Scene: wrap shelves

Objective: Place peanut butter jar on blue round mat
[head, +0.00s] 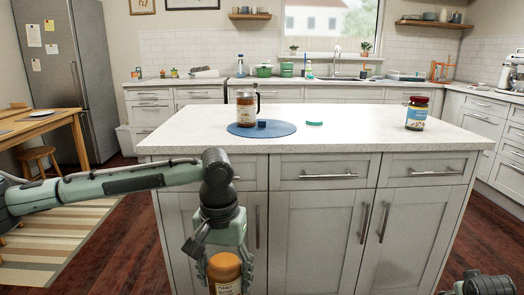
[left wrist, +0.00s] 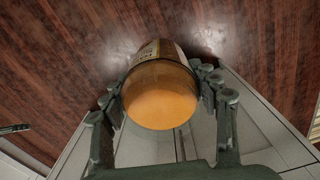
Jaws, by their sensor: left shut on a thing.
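The label is too small to read with certainty. The blue round mat (head: 280,131) lies on the island's left half. My right gripper (head: 488,285) shows only partly at the bottom right corner.
On the mat stand a glass pot with brown contents and a handle (head: 247,108) and a small dark-blue block (head: 262,124). A green-rimmed disc (head: 315,123) lies right of the mat. A red-lidded jar (head: 416,113) stands farther right. The counter (head: 360,130) between them is clear.

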